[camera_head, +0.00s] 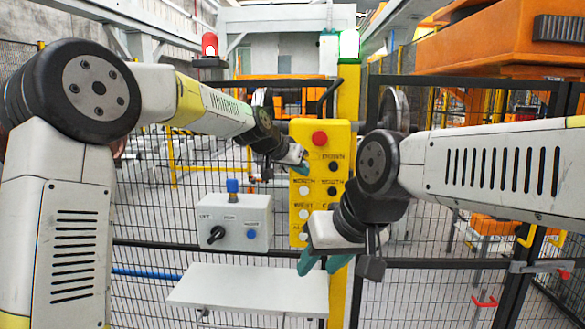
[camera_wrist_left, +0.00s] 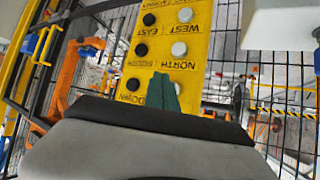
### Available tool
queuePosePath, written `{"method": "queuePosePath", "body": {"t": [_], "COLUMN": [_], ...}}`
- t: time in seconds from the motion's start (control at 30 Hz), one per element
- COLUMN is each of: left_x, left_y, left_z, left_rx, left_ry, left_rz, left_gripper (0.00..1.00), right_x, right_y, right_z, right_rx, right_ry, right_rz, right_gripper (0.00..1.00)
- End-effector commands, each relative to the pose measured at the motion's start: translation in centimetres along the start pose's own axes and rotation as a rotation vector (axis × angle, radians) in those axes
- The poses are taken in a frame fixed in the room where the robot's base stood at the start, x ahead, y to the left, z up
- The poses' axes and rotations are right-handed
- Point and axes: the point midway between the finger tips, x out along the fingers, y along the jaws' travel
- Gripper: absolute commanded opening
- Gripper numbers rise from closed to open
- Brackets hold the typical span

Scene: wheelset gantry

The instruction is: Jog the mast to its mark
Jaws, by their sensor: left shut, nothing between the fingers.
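The yellow button panel (camera_head: 320,135) hangs upright on a yellow post. It has a red button (camera_head: 319,139) on top and rows of white and black buttons below, marked DOWN, NORTH, SOUTH, WEST and EAST. My left gripper (camera_head: 303,168) is shut and empty, its teal tips in front of the upper left button, beside DOWN. In the left wrist view the tips (camera_wrist_left: 162,92) hide that button; I cannot tell if they touch it. My right gripper (camera_head: 322,263) is open and empty below the panel. I cannot clearly pick out the mast or its mark.
A grey box (camera_head: 234,222) with a black knob and a blue button stands left of the panel, above a white shelf (camera_head: 250,290). A mesh fence (camera_head: 150,225) closes off orange machinery (camera_head: 500,40).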

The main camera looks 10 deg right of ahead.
Motion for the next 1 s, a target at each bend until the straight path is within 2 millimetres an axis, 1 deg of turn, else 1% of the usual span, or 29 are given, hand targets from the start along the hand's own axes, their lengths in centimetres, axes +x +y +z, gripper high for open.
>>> {"method": "queuePosePath", "body": {"t": [0.1, 0.3, 1.0], "left_x": [0.76, 1.18, 1.19], "left_y": [-0.54, -0.89, -0.89], "left_z": [-0.50, -0.86, -0.85], "left_rx": [0.000, 0.000, 0.001], "left_ry": [-0.001, 0.000, 0.000], "left_rz": [0.000, -0.001, 0.000], "left_gripper": [0.00, 0.00, 0.00], "right_x": [0.00, 0.00, 0.00], "right_y": [0.00, 0.00, 0.00], "right_z": [0.00, 0.00, 0.00], "right_rx": [0.000, 0.000, 0.000], "right_ry": [0.000, 0.000, 0.000], "right_rz": [0.000, 0.000, 0.000], "right_gripper": [0.40, 0.40, 0.40]}}
